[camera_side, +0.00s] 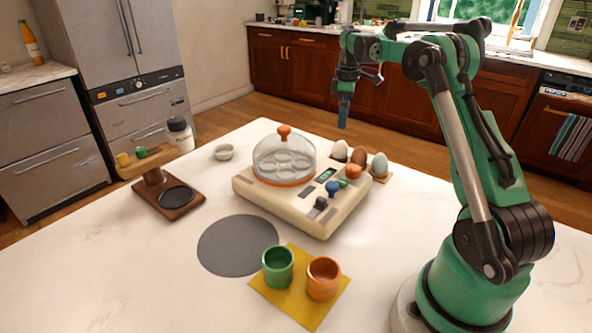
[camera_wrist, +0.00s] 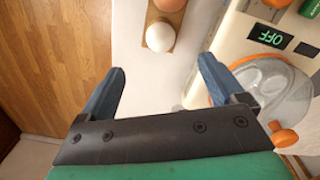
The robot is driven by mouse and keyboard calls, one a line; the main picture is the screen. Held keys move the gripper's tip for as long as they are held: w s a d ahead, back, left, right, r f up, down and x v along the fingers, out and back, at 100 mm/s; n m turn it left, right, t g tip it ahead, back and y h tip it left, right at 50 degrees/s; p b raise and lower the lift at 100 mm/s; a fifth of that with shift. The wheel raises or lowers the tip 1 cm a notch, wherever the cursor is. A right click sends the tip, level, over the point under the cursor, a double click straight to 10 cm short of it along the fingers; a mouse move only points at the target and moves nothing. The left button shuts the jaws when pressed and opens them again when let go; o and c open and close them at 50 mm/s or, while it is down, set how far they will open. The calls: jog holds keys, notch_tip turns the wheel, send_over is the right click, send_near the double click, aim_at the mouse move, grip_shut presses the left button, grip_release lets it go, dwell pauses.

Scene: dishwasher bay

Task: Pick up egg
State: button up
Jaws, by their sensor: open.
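A white egg (camera_side: 340,150), a brown egg (camera_side: 359,157) and a pale blue-green egg (camera_side: 378,165) stand in a row on a small wooden holder behind the egg cooker. In the wrist view the white egg (camera_wrist: 160,37) lies just beyond the gap between my fingers, and the brown egg (camera_wrist: 170,5) is behind it, cut by the top edge. The blue-green egg is out of that view. My gripper (camera_side: 344,122) points down above the table's far edge, above the white egg's level. Its blue fingers (camera_wrist: 162,75) are apart and empty.
The cream egg cooker (camera_side: 320,215) with a clear domed lid (camera_side: 284,158) stands beside the eggs; its display reads OFF. Green (camera_side: 278,267) and orange (camera_side: 323,278) cups stand on a yellow cloth (camera_side: 300,312). A wooden stand (camera_side: 168,200), white bottle (camera_side: 180,135) and small bowl (camera_side: 224,152) are left.

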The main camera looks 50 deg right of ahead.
aim_at(341, 147)
notch_tip(341, 147, down, 10)
jog(key=c, duration=0.8)
